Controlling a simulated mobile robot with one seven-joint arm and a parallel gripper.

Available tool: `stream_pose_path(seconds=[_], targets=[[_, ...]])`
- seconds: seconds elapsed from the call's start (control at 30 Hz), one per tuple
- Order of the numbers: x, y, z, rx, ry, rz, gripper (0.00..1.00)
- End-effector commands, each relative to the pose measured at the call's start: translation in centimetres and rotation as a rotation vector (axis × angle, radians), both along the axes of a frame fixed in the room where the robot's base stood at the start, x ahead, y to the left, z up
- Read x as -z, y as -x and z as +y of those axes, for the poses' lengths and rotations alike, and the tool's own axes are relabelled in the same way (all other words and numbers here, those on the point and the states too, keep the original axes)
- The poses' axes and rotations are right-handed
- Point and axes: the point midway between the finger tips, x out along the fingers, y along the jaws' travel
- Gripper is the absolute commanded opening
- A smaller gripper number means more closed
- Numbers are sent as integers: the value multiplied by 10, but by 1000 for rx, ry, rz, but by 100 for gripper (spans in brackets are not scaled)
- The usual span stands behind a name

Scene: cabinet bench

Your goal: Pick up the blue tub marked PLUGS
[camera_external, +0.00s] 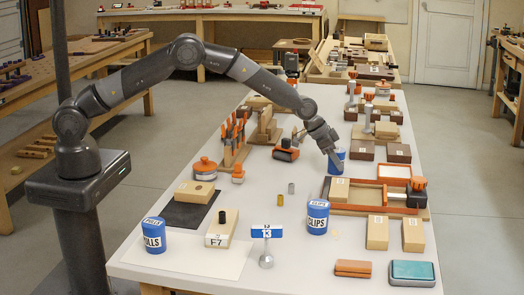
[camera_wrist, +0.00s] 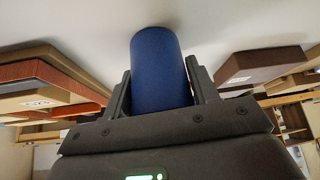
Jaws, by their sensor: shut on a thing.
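A blue tub (camera_external: 341,154) stands on the white bench (camera_external: 300,187) near its middle right, just left of the orange-framed tray. Its label cannot be read from here. My gripper (camera_external: 334,158) reaches down to it from the left. In the wrist view the blue tub (camera_wrist: 160,68) sits between the two fingers of my gripper (camera_wrist: 158,88), which are shut on it. Whether it touches the bench is hard to tell. Two other blue tubs stand nearer: one marked CLIPS (camera_external: 317,217) and one whose label ends in LLS (camera_external: 153,235).
An orange-framed tray (camera_external: 353,207) lies close to the right of the gripped tub. Dark brown blocks (camera_external: 398,153) stand behind it. An orange tape-like tool (camera_external: 286,151) and a rack of orange-handled tools (camera_external: 234,140) are to the left. A sign marked 13 (camera_external: 267,232) stands in front.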

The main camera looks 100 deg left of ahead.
Motion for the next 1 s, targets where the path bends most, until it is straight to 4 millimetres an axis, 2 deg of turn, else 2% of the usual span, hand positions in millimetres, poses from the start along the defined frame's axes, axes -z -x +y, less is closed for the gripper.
stream_pose_path(seconds=[0.03, 0.23, 0.57, 0.73, 0.83, 1.0], targets=[[0, 0, 0, 0, 0, 0, 42], [0, 0, 0, 0, 0, -1, 27], [-5, 0, 0, 0, 0, -2, 27], [-24, -1, 0, 1, -1, -4, 27], [-43, -1, 0, 1, -3, -5, 27], [-65, 8, -37, 6, -3, -2, 27]])
